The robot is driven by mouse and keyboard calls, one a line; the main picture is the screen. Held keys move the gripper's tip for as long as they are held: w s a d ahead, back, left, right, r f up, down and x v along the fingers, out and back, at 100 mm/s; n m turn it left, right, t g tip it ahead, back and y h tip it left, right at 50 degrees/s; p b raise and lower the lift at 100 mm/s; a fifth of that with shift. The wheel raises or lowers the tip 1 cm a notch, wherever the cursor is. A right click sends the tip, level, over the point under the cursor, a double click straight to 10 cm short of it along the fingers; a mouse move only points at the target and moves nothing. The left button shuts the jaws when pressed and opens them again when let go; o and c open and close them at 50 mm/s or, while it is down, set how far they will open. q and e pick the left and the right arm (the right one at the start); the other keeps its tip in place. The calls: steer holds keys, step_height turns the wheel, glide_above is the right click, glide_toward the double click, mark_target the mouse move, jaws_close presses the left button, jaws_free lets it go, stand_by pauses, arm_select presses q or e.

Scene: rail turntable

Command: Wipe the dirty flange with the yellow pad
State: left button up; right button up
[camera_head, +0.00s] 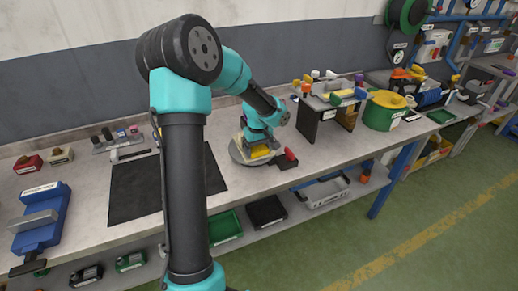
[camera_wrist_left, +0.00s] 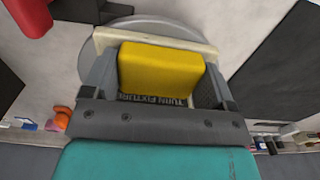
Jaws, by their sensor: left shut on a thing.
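My left gripper (camera_head: 259,146) is over the round grey turntable (camera_head: 236,152) on the bench. It is shut on the yellow pad (camera_head: 260,152). In the left wrist view the yellow pad (camera_wrist_left: 160,68) sits between the two grey fingers, in front of a cream-coloured bar (camera_wrist_left: 198,45) and the grey disc (camera_wrist_left: 92,62). The lettering "TURN FIXTURE" shows below the pad. I cannot tell whether the cream bar is the flange, or whether the pad touches it. No dirt can be made out. My right gripper is not in view.
A red-handled piece (camera_head: 290,154) stands right beside the turntable. A black mat (camera_head: 138,188) lies to the left. A dark stand (camera_head: 325,119) with small parts and a green-yellow drum (camera_head: 384,110) are to the right. A blue vise (camera_head: 40,222) is at far left.

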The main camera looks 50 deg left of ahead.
arm_select(q)
steer(key=shift+s+a+r, duration=0.1)
steer(key=shift+s+a, duration=0.2)
steer(key=shift+s, duration=0.45)
steer(key=shift+s, duration=0.1)
steer(key=shift+s+a, duration=0.35)
steer(key=shift+s, duration=0.5)
steer(key=shift+w, duration=0.1)
steer(key=shift+w+d+f, duration=0.1)
steer(key=shift+w+d, duration=0.1)
steer(key=shift+w, duration=0.2)
steer(key=shift+w+d+f, duration=0.1)
steer(key=shift+w+d, duration=0.05)
steer(key=shift+w, duration=0.25)
steer(key=shift+w+d, duration=0.1)
steer(key=shift+w, duration=0.05)
